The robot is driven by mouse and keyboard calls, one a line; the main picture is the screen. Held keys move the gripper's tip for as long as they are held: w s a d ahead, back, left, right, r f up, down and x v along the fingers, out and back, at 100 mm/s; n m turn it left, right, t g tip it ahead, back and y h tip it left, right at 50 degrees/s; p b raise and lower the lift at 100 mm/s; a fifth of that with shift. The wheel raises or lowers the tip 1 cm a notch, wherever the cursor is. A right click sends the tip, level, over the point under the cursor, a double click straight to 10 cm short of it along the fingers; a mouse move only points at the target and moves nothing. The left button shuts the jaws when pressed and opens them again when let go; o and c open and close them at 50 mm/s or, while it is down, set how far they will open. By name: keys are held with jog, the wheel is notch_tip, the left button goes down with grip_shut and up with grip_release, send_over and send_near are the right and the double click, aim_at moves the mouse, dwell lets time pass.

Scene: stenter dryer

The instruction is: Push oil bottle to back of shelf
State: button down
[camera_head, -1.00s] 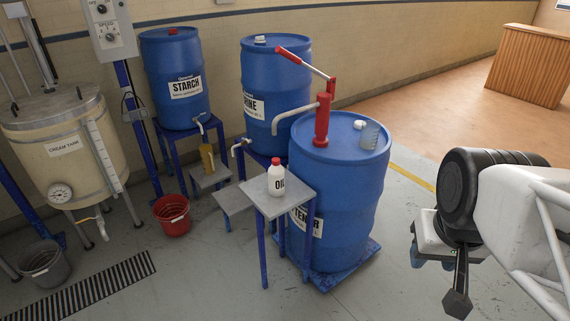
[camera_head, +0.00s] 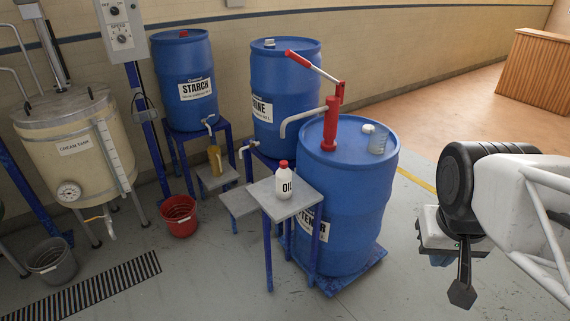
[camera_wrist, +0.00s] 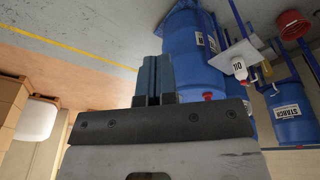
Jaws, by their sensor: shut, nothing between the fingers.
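The oil bottle (camera_head: 285,183) is white with a red cap and an OIL label. It stands upright on the small grey shelf (camera_head: 279,210) with blue legs, in front of the blue softener-side drum (camera_head: 345,220). In the wrist view the bottle (camera_wrist: 239,68) and the shelf (camera_wrist: 222,61) show at the right, tilted by the camera angle. My gripper (camera_head: 440,260) is at the right of the head view, well apart from the bottle. Its blue fingers (camera_wrist: 152,78) are shut together and empty in the wrist view.
Starch (camera_head: 190,110) and another blue drum (camera_head: 275,65) stand behind. A red bucket (camera_head: 180,217) is at left.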

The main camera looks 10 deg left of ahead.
jog(key=w+a+f+n+h, duration=0.1)
jog(key=w+a+f+h, duration=0.15)
jog(key=w, duration=0.65)
jog(key=w+a+f+n+g+h, duration=0.1)
jog(key=w+a+h, duration=0.25)
jog(key=w, duration=0.65)
jog(key=w+a+f+n+h, duration=0.15)
jog(key=w+a, duration=0.25)
jog(key=w, duration=0.5)
jog(key=w+a+f+n+t+h, duration=0.2)
jog(key=w+a+f+t, duration=0.1)
jog(key=w+a+f, duration=0.65)
jog(key=w+a+f+n+t+h, duration=0.2)
jog(key=w+a+f+t, duration=0.4)
jog(key=a, duration=0.7)
jog(key=w+a+f+n+t, duration=0.1)
jog(key=a+f+t, duration=0.1)
jog(key=a+f, duration=0.5)
jog(key=w+a+f+n+t+y, duration=0.1)
jog(key=w+a+f+n+t, duration=0.1)
jog(key=a+f, duration=0.4)
jog(key=a, duration=0.5)
jog(key=shift+a+f, duration=0.2)
jog(key=shift+f, duration=0.2)
jog(key=shift+w+d+y, duration=0.15)
jog(key=shift+w+y, duration=0.1)
